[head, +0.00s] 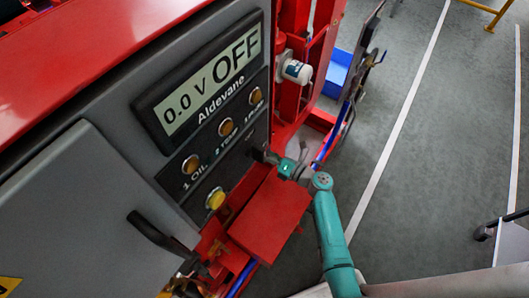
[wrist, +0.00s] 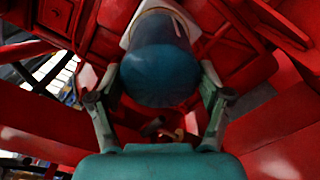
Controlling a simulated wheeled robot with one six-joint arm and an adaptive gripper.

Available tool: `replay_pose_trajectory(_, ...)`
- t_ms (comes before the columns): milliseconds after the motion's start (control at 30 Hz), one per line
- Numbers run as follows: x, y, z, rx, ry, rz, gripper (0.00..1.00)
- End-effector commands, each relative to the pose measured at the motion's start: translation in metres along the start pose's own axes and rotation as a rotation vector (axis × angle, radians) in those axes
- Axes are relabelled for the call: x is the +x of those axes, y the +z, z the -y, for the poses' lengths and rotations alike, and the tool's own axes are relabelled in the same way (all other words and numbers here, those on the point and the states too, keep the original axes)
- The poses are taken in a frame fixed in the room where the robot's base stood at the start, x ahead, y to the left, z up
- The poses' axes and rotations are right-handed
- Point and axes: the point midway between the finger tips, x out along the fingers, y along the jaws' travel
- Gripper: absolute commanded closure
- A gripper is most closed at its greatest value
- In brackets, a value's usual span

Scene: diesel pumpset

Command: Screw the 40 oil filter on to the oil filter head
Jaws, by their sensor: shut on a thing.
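My gripper (head: 268,156) reaches in beside the right edge of the grey control panel in the head view. In the wrist view my gripper (wrist: 160,80) has its two fingers on either side of a dark blue, round-ended canister, the oil filter (wrist: 160,72), and is shut on it. A pale surface shows behind the filter's far end. The joint between filter and filter head is hidden, so I cannot tell whether they touch. No number is readable on it. The head view does not show the held filter clearly.
The control panel (head: 175,140) reads 0.0 V OFF. A separate white canister (head: 297,71) with a dark band sits on the red frame above my gripper. A blue bin (head: 336,72) stands behind. Red metalwork closely surrounds my gripper.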

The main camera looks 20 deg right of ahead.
Motion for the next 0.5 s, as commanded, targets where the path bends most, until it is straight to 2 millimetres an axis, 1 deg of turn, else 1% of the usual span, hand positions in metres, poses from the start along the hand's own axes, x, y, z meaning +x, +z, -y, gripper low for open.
replay_pose_trajectory(100, -0.0002, -0.0020, 0.0005, 0.133, -0.002, -0.002, 0.89)
replay_pose_trajectory(300, -0.0002, -0.0025, 0.0001, 0.340, -0.002, -0.003, 0.89)
replay_pose_trajectory(400, -0.0002, -0.0027, 0.0000, 0.398, -0.002, -0.003, 0.89)
replay_pose_trajectory(500, -0.0002, -0.0029, 0.0000, 0.417, -0.002, -0.004, 0.89)
